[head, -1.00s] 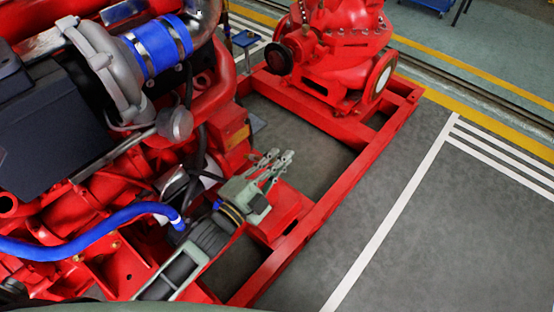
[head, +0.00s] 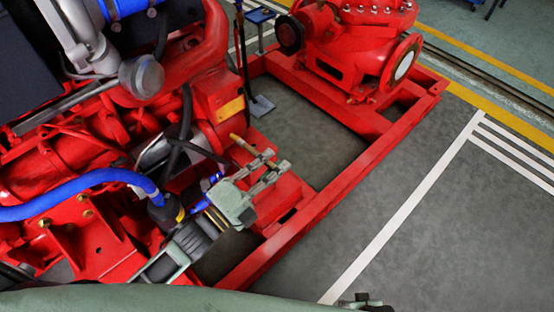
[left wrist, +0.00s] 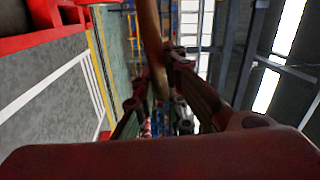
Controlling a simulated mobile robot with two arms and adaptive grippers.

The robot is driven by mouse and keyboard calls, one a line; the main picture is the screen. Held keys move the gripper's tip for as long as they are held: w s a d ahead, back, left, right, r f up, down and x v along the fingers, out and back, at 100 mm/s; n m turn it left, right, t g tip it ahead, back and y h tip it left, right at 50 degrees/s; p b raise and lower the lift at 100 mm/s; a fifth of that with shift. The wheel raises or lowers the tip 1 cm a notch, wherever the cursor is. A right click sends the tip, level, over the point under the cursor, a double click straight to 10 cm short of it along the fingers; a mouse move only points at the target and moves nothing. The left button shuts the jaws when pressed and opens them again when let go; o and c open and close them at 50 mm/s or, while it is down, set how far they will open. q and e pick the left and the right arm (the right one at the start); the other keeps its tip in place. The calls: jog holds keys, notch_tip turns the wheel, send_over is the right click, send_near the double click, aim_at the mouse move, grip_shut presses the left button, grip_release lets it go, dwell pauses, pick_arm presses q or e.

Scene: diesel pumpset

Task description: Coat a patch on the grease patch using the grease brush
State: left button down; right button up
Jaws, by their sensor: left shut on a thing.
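My left gripper (head: 268,166) is shut on the grease brush, above the red base frame. The brush's tan handle (head: 240,143) sticks out from the fingertips to the upper left in the head view. In the left wrist view the brown handle (left wrist: 152,42) runs up between the fingers. The bristles cannot be made out. I cannot clearly pick out the grease patch; a yellow-orange rectangle (head: 232,108) on a red block lies just beyond the brush. A small dark piece at the bottom edge (head: 364,301) may be my right gripper; its jaws cannot be made out.
The red engine with a blue hose (head: 75,192) and black cables fills the left, close to my left arm. A red pump (head: 350,45) stands at the back. The base frame rail (head: 330,185) runs diagonally. The grey floor on the right (head: 450,230) is clear.

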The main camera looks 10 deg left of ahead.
aim_at(253, 152)
pick_arm(q)
jog(key=w+a+f+m+b, duration=0.2)
jog(key=w+a+f+b, duration=0.1)
jog(key=w+a, duration=0.1)
jog(key=shift+a+f+h, duration=0.15)
jog(key=shift+a+h, duration=0.15)
jog(key=shift+a, duration=0.25)
pick_arm(e)
jog(key=w+r, duration=0.4)
jog(key=r, duration=0.2)
jog(key=shift+w+r, duration=0.15)
jog(key=shift+w, duration=0.15)
